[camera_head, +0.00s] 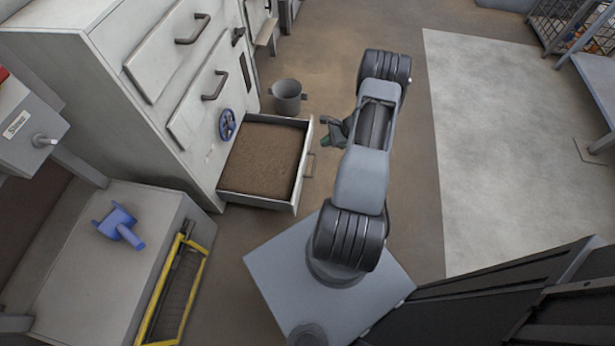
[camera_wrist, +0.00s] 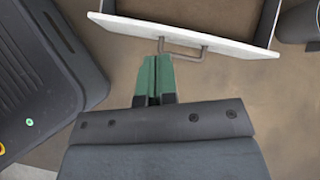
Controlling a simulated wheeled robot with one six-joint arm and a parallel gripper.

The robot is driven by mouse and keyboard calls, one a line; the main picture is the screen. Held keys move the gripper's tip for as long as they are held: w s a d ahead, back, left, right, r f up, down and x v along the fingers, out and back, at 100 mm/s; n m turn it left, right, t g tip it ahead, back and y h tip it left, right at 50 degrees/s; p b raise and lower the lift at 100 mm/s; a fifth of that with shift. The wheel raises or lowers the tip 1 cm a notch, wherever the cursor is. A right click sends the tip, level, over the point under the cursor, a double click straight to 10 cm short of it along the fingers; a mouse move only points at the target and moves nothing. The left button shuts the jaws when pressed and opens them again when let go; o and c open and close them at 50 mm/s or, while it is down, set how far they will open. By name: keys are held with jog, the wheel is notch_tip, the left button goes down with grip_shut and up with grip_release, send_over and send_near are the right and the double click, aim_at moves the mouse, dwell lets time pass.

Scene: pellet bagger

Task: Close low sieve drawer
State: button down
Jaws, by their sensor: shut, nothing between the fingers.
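The low sieve drawer (camera_head: 301,166) is pulled well out of the grey cabinet and holds a bed of brown material. Its front panel (camera_wrist: 230,43) and bar handle (camera_wrist: 181,46) show at the top of the wrist view. The handle also shows in the head view (camera_head: 311,166). My gripper (camera_wrist: 153,62) is shut and empty, its green fingertips together beside the left part of the handle. Whether the tips touch the handle I cannot tell. In the head view my gripper (camera_head: 325,140) is just outside the drawer front, partly hidden by my arm.
A grey bucket (camera_head: 287,97) stands behind the drawer. A blue hand wheel (camera_head: 228,124) and two upper panels with handles are on the cabinet (camera_head: 190,160). A blue scoop (camera_head: 120,226) lies on a grey bench (camera_head: 80,270) at left. Floor right of my arm is clear.

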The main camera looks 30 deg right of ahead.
jog(key=s+d+f+m+t+b, duration=0.2)
jog(key=s+f+m+b, duration=0.15)
jog(key=f, duration=0.95)
jog(key=a+r+b+x, duration=0.1)
jog(key=b+x, duration=0.1)
jog(key=x, duration=1)
jog(key=shift+w+a+m+b, duration=0.2)
jog(key=shift+w+m+b, duration=0.2)
jog(key=shift+w+m, duration=0.1)
jog(key=shift+w, duration=0.1)
